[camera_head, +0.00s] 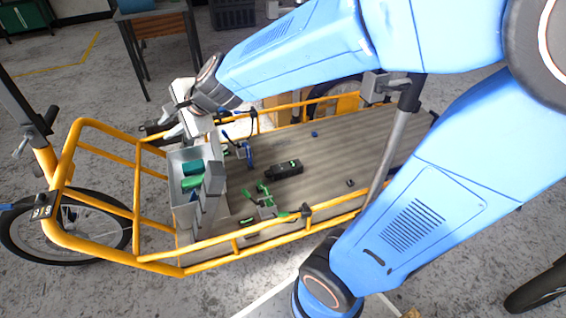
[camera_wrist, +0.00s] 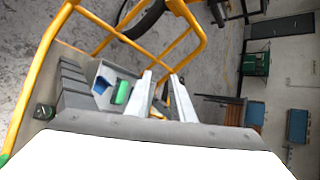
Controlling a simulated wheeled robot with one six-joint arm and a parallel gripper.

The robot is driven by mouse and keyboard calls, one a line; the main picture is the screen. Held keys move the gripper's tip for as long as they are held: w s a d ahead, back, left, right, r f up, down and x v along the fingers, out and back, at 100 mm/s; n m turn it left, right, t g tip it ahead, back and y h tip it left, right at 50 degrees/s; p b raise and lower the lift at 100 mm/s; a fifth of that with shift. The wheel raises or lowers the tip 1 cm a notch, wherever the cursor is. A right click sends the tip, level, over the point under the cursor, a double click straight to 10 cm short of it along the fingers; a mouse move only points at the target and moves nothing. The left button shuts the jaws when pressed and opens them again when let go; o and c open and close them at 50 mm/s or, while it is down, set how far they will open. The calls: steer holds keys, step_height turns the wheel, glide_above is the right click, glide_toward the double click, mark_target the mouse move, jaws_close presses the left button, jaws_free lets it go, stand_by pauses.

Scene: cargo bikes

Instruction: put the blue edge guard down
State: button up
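My gripper (camera_head: 172,130) is above the front end of the cargo bike's bed, beside a grey compartment bin (camera_head: 184,207). In the wrist view its two fingers (camera_wrist: 161,76) stand apart with nothing visible between them. A blue piece (camera_wrist: 101,86) lies in the bin next to a green piece (camera_wrist: 122,92), to the left of the fingers. In the head view a teal-blue piece (camera_head: 193,167) lies in the bin above a green one (camera_head: 192,182). It may be the blue edge guard; its shape is too small to tell. A separate blue item (camera_head: 249,155) lies on the bed.
The bed (camera_head: 330,155) has a yellow rail (camera_head: 235,243) around it. A black tool (camera_head: 284,169), green pieces (camera_head: 265,195) and a small blue object (camera_head: 314,134) lie there. The bed's right part is mostly clear. A table (camera_head: 150,12) stands behind.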

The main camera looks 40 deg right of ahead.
steer(key=s+d+f+n+g+h, duration=0.1)
steer(key=s+d+n+h, duration=0.1)
steer(key=s+d+n, duration=0.3)
steer(key=s+d+n+g+h, duration=0.1)
steer(key=s+d+n, duration=0.5)
steer(key=s, duration=0.6)
steer(key=s+d+f+n+g+h, duration=0.1)
steer(key=s+d+n+h, duration=0.1)
steer(key=s+d+n, duration=0.3)
steer(key=s+d, duration=0.1)
steer(key=s, duration=0.3)
steer(key=shift+d+f+n+g+h, duration=0.3)
steer(key=shift+d+g, duration=0.05)
steer(key=shift+g, duration=0.05)
